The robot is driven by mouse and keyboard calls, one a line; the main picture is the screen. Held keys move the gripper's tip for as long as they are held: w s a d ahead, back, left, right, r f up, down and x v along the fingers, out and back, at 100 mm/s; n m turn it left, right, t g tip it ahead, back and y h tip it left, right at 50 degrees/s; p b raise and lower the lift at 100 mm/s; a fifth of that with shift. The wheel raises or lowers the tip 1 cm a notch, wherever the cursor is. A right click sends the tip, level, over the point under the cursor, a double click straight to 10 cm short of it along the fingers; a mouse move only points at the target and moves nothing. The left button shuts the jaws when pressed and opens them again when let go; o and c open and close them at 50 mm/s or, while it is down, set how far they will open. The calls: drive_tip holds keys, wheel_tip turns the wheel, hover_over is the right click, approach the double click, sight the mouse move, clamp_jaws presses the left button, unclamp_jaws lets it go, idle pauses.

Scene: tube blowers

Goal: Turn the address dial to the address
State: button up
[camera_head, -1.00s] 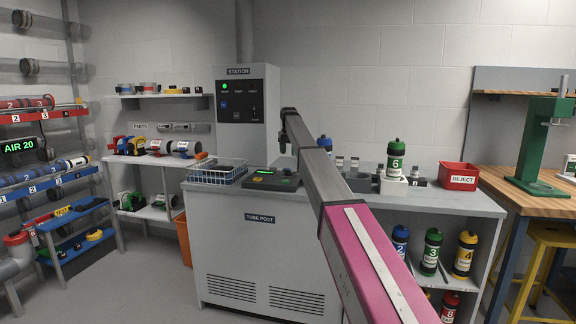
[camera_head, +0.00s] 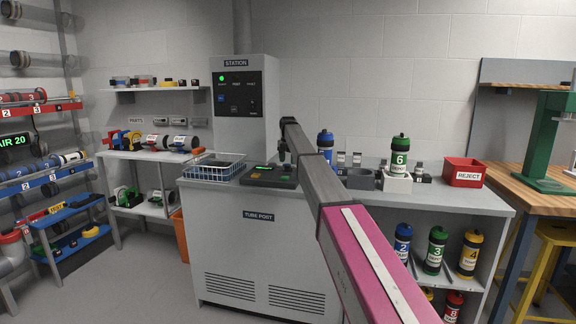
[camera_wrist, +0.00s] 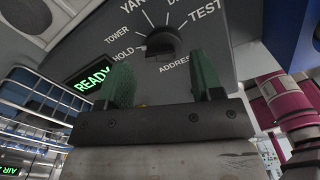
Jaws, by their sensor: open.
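The address dial (camera_wrist: 163,42) is a dark round knob on a grey console face in the wrist view. Labels TOWER, HOLD, TEST and ADDRESS show around it, with others cut off at the top. A white mark at the knob's left side seems to face HOLD. My gripper (camera_wrist: 165,82) is open, its two green fingers just below and to either side of the knob, with nothing between them. Contact cannot be told. In the head view the dark console (camera_head: 270,177) lies on the counter, and my gripper (camera_head: 284,155) hangs just over it, partly hidden by my arm.
A green READY display (camera_wrist: 90,80) is left of the dial. A wire basket (camera_head: 213,168) stands left of the console on the counter (camera_head: 258,197). A grey station box (camera_head: 243,100) rises behind. A green tube marked 6 (camera_head: 399,158) and a red REJECT bin (camera_head: 464,172) stand right.

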sight(288, 168)
drive_tip(key=shift+f, duration=1.25)
drive_tip(key=c, duration=0.9)
